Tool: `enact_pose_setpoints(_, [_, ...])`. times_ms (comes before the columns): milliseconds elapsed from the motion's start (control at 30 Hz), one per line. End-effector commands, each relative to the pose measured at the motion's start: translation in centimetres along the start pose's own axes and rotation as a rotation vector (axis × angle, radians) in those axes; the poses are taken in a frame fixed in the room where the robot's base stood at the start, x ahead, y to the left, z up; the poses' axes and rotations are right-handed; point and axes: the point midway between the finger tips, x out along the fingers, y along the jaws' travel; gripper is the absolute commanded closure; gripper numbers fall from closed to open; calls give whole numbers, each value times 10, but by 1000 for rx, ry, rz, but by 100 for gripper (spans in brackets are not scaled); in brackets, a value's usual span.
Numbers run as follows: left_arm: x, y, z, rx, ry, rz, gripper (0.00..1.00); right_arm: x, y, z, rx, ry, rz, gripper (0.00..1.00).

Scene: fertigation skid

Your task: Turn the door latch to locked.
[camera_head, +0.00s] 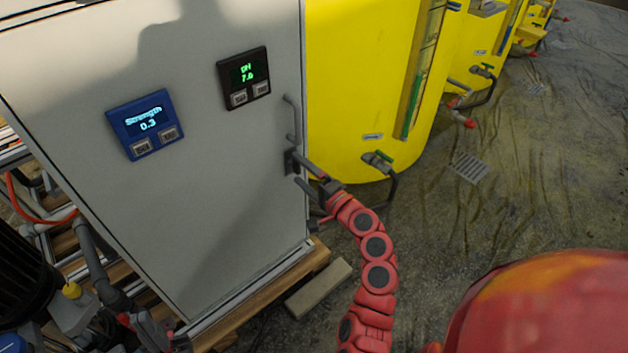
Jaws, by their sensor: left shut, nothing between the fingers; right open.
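The grey cabinet door (215,150) fills the left half of the head view. Its small dark latch (289,161) sits near the door's right edge, below a grey pull handle (291,117). My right gripper (297,168) is at the latch, at the end of a red arm that comes up from the bottom. Its two dark fingers are apart and point left toward the door, one above the other. The latch's lever is partly hidden by the fingers, so I cannot tell its exact angle or whether the fingers touch it. I do not see my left gripper.
The door carries a blue Strength display (147,123) and a black pH display (244,78). A yellow tank (360,80) with a valve (378,160) stands close behind the latch. Pipes and a dark pump (25,275) are at lower left. The floor at right is open.

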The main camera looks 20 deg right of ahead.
Motion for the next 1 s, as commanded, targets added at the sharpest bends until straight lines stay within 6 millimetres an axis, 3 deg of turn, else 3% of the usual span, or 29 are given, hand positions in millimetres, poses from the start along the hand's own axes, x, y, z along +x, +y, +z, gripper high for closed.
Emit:
enact_pose_setpoints(167, [4, 0, -1, 0, 0, 0, 100, -25, -1, -2, 1, 8, 1, 5])
enact_pose_setpoints(600, [11, -1, -2, 0, 0, 0, 100, -138, 0, -2, 2, 9, 0, 5])
enact_pose_setpoints(800, [12, -1, -2, 0, 0, 0, 100, -163, 0, -2, 0, 7, 0, 5])
enact_pose_setpoints(1000, [12, -1, -2, 0, 0, 0, 100, -171, 0, 0, -1, 2, 0, 5])
